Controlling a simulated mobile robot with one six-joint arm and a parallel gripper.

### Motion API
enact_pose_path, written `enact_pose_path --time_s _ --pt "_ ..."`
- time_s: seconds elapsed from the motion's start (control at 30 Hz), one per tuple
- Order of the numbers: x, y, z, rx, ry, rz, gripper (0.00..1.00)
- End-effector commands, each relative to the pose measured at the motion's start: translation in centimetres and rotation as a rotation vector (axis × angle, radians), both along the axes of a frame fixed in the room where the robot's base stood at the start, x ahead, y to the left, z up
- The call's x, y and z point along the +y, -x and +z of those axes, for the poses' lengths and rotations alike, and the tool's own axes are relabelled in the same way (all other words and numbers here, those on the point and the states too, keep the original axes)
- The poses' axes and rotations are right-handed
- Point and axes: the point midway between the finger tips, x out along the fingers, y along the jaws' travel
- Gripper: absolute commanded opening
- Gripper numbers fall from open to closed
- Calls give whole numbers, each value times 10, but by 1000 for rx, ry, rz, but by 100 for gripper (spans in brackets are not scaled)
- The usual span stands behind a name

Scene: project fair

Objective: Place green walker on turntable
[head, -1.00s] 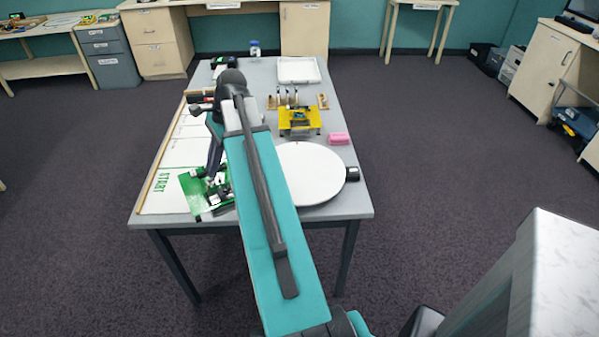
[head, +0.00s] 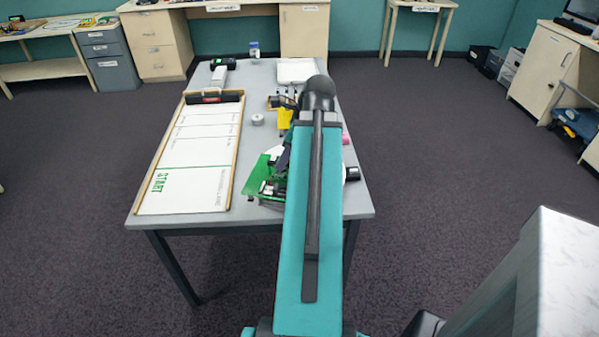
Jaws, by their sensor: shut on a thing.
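The green walker (head: 262,180), a green plate with dark and white parts, is in the head view left of my arm, over the left part of the turntable. My gripper (head: 274,186) is shut on it, largely hidden by the walker and my arm. The white round turntable (head: 276,150) is mostly covered by my arm and the walker. Whether the walker touches the disc or hangs above it cannot be told.
The START lane board (head: 190,160) lies clear on the left of the grey table. A yellow walker (head: 285,118) stands behind the turntable, partly hidden. A pink block (head: 346,138) and small black box (head: 352,173) are at the right. A grey round piece (head: 257,119) stands mid-table.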

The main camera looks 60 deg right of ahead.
Motion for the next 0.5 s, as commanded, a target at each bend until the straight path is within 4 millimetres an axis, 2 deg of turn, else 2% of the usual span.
enact_pose_path --time_s 0.03,0.2,0.5 --pt "-3 7 0 -1 1 -29 0" --pt "-9 19 0 -1 2 -81 0" --pt "-10 20 0 -1 1 -88 0"
